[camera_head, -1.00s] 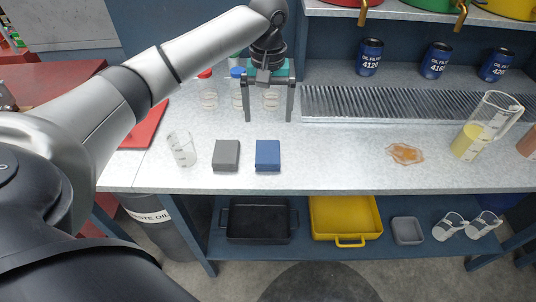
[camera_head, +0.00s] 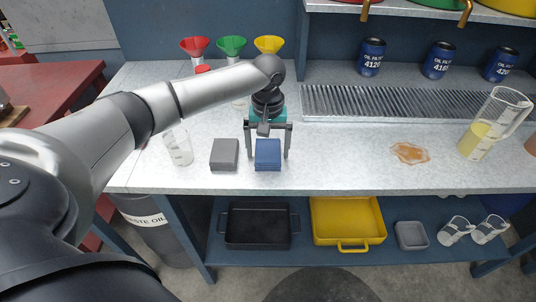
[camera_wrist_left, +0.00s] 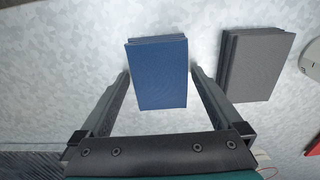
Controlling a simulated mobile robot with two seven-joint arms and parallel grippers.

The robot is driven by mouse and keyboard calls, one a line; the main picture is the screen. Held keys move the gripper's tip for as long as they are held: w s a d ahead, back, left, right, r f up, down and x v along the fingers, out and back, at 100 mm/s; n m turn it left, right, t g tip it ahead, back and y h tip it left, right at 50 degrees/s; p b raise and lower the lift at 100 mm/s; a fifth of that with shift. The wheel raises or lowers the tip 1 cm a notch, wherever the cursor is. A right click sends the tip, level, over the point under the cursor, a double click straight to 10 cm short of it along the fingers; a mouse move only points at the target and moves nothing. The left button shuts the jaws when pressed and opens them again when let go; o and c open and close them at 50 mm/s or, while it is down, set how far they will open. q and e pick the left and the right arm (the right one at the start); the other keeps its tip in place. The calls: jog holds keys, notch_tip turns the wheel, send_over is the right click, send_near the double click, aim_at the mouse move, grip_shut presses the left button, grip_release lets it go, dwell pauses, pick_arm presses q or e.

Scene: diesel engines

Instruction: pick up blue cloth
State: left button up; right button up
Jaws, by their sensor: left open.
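The blue cloth (camera_head: 268,155) is a folded, flat stack on the grey workbench, beside a grey cloth (camera_head: 224,154) to its left. My left gripper (camera_head: 267,154) is open, with one finger on each side of the blue cloth in the head view. In the left wrist view the blue cloth (camera_wrist_left: 158,73) lies between and ahead of the two open fingers, with a gap on both sides. The grey cloth (camera_wrist_left: 256,62) is on the right there, outside the fingers. My right gripper is not in view.
A glass beaker (camera_head: 179,146) stands left of the grey cloth. An orange spill (camera_head: 410,153) and a jug of yellow liquid (camera_head: 494,123) are to the right. Oil filter cans (camera_head: 438,60) stand behind a ribbed grate (camera_head: 400,103). The bench between the blue cloth and the spill is clear.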

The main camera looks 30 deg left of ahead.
aim_at(268, 149)
pick_arm(q)
jog(key=shift+c, duration=0.2)
jog(key=c, duration=1.1)
notch_tip(268, 149, up, 20)
jog(key=p, duration=0.5)
jog(key=shift+r, duration=0.1)
jog(key=shift+c, duration=0.2)
